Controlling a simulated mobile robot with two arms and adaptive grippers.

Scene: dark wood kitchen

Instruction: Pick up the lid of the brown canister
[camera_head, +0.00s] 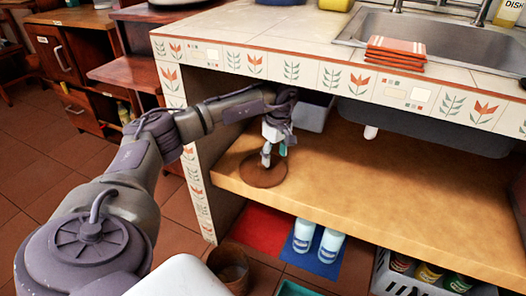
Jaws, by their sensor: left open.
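A flat, round, dark brown piece that looks like the lid (262,173) lies on the wooden shelf under the counter, near the shelf's left end. My left gripper (275,154) reaches in under the counter edge, pointing down over the far part of this piece. Its fingers are open; I cannot tell whether they touch it. The fingers hide a little of its middle. A brown round container (229,268), perhaps the canister, stands low in front of the shelf and shows no lid on top. My right gripper is not in view.
The tiled counter (270,30) overhangs the shelf (370,195), and its side panel (195,180) stands close to my left arm. A grey bin (314,112) sits behind the gripper. Bottles (304,235) and a crate (385,275) stand below. The shelf's right part is clear.

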